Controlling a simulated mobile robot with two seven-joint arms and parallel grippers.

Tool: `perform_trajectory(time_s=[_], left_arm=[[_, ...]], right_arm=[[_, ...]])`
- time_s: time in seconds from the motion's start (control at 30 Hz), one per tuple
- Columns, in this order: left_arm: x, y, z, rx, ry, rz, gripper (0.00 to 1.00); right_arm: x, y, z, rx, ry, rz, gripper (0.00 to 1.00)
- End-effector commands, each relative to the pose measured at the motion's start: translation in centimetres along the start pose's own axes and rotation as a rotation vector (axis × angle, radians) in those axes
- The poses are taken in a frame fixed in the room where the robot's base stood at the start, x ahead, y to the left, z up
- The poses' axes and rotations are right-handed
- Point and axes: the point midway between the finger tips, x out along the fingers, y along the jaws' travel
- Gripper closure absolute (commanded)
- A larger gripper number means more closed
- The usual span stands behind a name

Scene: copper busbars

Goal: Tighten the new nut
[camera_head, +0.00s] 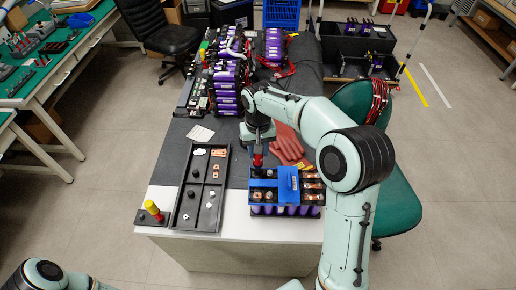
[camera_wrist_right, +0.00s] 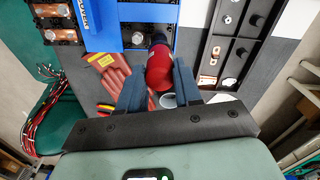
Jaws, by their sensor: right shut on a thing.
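My right gripper (camera_head: 258,150) is shut on a red-handled tool (camera_wrist_right: 158,70). Nut-like round metal pieces (camera_head: 269,195) show at the module's near left. One such nut (camera_wrist_right: 138,38) also shows beside the tool in the right wrist view. The tool's tip is hidden, so I cannot tell if it touches a nut. My left gripper is out of view.
A black compartment tray (camera_head: 221,190) with small parts stands left of the module. Red gloves (camera_head: 287,147) lie behind the module. A green chair (camera_head: 398,205) is at the right.

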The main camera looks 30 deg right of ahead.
Motion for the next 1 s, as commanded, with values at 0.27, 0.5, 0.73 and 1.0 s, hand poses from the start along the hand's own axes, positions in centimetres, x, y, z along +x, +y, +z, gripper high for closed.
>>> perform_trajectory(time_s=[0.27, 0.5, 0.73, 1.0], left_arm=[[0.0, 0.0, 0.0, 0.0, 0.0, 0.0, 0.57], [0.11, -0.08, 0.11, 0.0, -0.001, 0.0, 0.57], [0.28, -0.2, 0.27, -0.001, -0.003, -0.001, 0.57], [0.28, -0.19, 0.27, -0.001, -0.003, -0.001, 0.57]], right_arm=[[-0.05, -0.01, -0.03, 0.047, 0.001, 0.0, 1.0], [0.03, -0.07, 0.0, 0.189, 0.001, 0.0, 1.0], [0.16, -0.1, 0.01, 0.52, 0.001, 0.0, 1.0], [0.15, -0.06, -0.01, 0.597, 0.001, 0.0, 1.0]])
